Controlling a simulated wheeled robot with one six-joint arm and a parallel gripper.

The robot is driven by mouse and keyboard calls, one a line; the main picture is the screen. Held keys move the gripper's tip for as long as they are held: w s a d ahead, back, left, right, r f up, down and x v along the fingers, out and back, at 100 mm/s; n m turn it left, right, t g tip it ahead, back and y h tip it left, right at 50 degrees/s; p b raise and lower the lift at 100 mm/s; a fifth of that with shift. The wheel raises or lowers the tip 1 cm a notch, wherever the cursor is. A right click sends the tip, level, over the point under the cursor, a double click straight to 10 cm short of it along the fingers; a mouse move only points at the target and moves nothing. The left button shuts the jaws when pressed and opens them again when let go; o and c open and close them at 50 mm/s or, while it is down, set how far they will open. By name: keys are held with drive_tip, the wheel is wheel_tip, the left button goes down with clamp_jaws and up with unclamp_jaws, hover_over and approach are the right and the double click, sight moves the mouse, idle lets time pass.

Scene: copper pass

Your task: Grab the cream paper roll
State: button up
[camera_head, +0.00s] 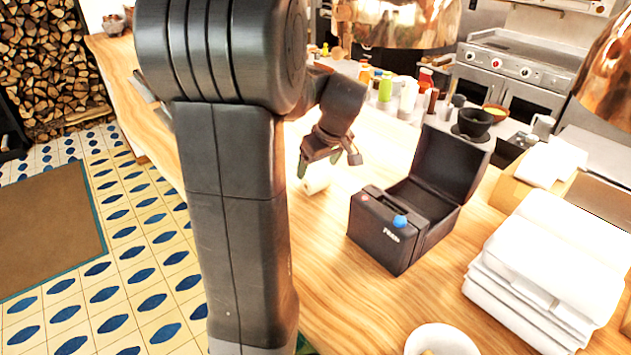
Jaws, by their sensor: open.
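The cream paper roll (317,181) sits on the wooden counter (335,290), just left of a black box. My gripper (329,166) hangs over the roll with its fingers pointing down. The fingers are open and spread apart. The upper part of the roll is partly hidden behind my gripper. I cannot tell whether the fingers touch the roll.
The black box (385,240) with a raised lid and a blue knob stands right of the roll. White stacked containers (545,265) fill the right side, with a white bowl (440,341) at the front. Bottles line the back. Copper lamps hang above.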

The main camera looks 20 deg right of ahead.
sight(316, 174)
drive_tip(key=x, duration=0.2)
drive_tip(key=p+x, duration=0.1)
drive_tip(key=x, duration=0.1)
drive_tip(key=shift+s+f, duration=0.1)
drive_tip(key=shift+f, duration=0.3)
drive_tip(key=c, duration=1.1)
drive_tip(key=shift+r, duration=0.2)
